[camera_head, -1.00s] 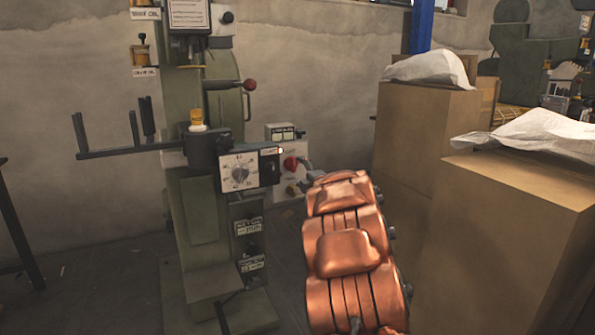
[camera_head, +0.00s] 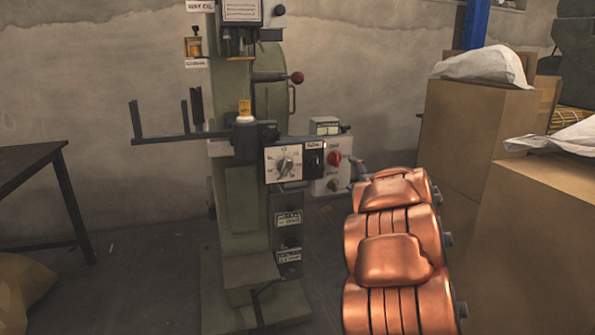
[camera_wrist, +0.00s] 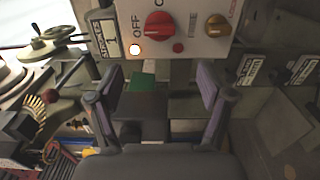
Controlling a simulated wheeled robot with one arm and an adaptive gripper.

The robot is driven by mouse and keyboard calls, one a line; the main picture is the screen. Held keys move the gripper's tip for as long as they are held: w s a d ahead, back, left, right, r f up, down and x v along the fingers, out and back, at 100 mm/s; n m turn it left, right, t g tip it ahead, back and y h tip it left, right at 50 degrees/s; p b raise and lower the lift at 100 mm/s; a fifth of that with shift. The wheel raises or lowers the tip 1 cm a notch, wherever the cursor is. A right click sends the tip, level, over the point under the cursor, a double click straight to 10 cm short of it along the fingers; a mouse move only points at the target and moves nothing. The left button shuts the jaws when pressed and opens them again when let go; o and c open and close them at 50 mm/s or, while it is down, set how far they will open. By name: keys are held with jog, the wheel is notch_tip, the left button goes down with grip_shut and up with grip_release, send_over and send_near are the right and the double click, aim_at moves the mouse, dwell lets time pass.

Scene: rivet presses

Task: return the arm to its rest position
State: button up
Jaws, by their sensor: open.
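My copper-coloured arm (camera_head: 395,255) reaches up from the bottom right of the head view toward the press. My gripper (camera_wrist: 160,95) shows in the wrist view with its two fingers spread apart and nothing between them. In the head view the gripper is mostly hidden behind the arm, near the press's control box (camera_head: 326,165). In the wrist view the control box (camera_wrist: 185,28) fills the top, just beyond the fingertips, with a red knob, a yellowish knob and a lit lamp by OFF. I cannot tell whether the fingers touch anything.
The green rivet press (camera_head: 240,210) stands left of my arm, its dial box (camera_head: 284,163) facing me. Cardboard boxes (camera_head: 470,135) with white sacks stand close on the right. A dark table (camera_head: 30,165) is at the left. Open floor (camera_head: 140,270) lies between table and press.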

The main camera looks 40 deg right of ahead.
jog(key=s+a+r+m+g+h+p, duration=0.1)
jog(key=s+a+r+m+g+p, duration=0.25)
jog(key=a+r+m+p, duration=0.35)
jog(key=s+a+r+m+g+h+p, duration=0.1)
jog(key=s+a+r+m+g+p, duration=0.25)
jog(key=r+p, duration=0.65)
jog(key=s+a+r+m+g+y+p, duration=0.1)
jog(key=s+a+r+g+y+p, duration=0.1)
jog(key=s+a+p, duration=0.6)
jog(key=s+a+r+m+g+y+p, duration=0.1)
jog(key=s+a+r+g+y+p, duration=0.2)
jog(key=s+a, duration=0.9)
jog(key=s+a+r+m+g+y+p, duration=0.2)
jog(key=s+a+r+g+p, duration=0.3)
jog(key=s+a+p, duration=0.6)
jog(key=a+g+p, duration=0.1)
jog(key=a+p, duration=0.2)
jog(key=a, duration=0.3)
jog(key=shift+a+g+y, duration=0.15)
jog(key=shift+g+y, duration=0.25)
jog(key=shift+s, duration=0.1)
